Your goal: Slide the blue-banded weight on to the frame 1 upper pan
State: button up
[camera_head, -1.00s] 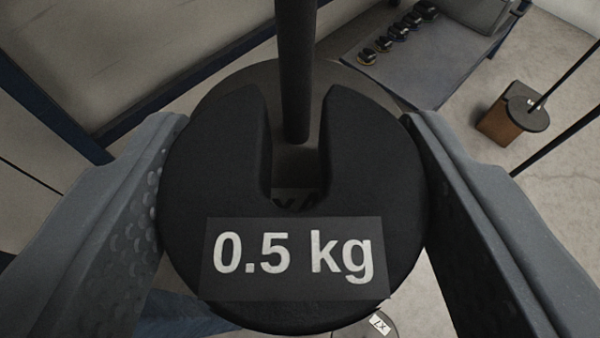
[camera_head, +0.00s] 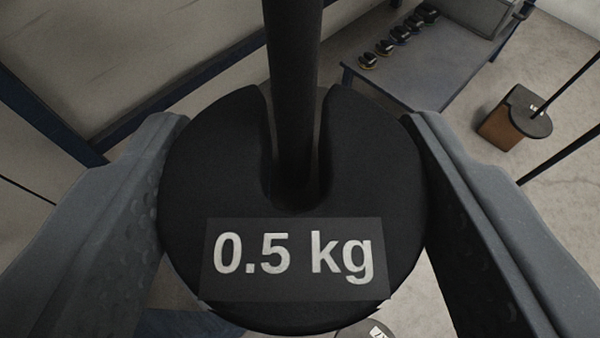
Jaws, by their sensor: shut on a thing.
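My gripper (camera_head: 293,125) is shut on a dark round slotted weight marked "0.5 kg" (camera_head: 290,255), with one finger on each side. No blue band shows from this angle, so its colour cannot be told. The weight's slot opens away from me, and a dark vertical rod (camera_head: 292,90) stands inside it, close to the slot's inner end. The upper pan is hidden beneath the weight. I cannot tell whether the weight rests on it or is held just above.
A disc with a pale label (camera_head: 375,331) shows partly below the weight. At upper right a grey table (camera_head: 425,75) bears several small weights (camera_head: 400,35). A brown block with a dark round pan (camera_head: 515,120) stands at right. A blue-edged bench (camera_head: 110,70) is at upper left.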

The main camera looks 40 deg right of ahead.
jog(key=shift+w+d+r+p, duration=0.15)
jog(key=shift+w+d+p, duration=0.35)
jog(key=shift+w+p, duration=0.15)
dwell(0.6)
jog(key=shift+f, duration=0.45)
dwell(0.6)
jog(key=o, duration=1.3)
jog(key=shift+a, duration=0.1)
jog(key=shift+p+v, duration=0.85)
jog(key=shift+v, duration=2.5)
